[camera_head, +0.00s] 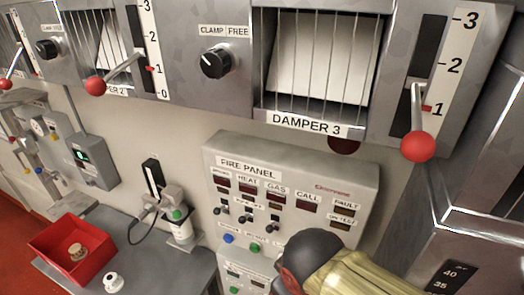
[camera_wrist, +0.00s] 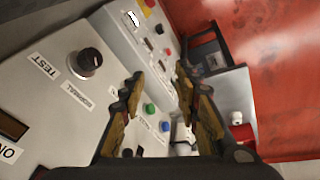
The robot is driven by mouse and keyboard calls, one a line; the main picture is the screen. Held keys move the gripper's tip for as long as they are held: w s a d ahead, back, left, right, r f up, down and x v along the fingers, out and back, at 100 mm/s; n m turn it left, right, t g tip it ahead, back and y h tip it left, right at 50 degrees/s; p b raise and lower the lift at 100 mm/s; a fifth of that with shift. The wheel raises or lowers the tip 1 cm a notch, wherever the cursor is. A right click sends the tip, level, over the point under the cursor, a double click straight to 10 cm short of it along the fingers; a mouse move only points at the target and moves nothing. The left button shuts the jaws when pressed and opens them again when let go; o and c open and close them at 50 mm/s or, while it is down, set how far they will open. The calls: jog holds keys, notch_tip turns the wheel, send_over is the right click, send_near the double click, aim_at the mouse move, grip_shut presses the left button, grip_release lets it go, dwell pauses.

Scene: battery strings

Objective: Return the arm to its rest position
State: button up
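My gripper (camera_wrist: 159,80) shows in the wrist view with its two fingers apart and nothing between them. Beyond the fingers is a grey panel face with a green button (camera_wrist: 150,109) and a blue button (camera_wrist: 165,126). In the head view my arm (camera_head: 365,277) comes in at the bottom right, in front of the lower right part of the fire panel (camera_head: 290,170). My gripper's fingers cannot be made out in that view.
Damper 3 (camera_head: 308,122) and its red-knobbed lever (camera_head: 417,146) are above the fire panel. A grey cabinet (camera_head: 475,240) stands close on the right. A red tray (camera_head: 45,243) sits on the grey bench at lower left. A black knob (camera_wrist: 85,62) protrudes left of my fingers.

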jog(key=s+d+f+m+t+b, duration=0.2)
jog(key=d+f+m+b, duration=0.6)
jog(key=d+b, duration=0.5)
jog(key=shift+f, duration=0.95)
dwell(1.7)
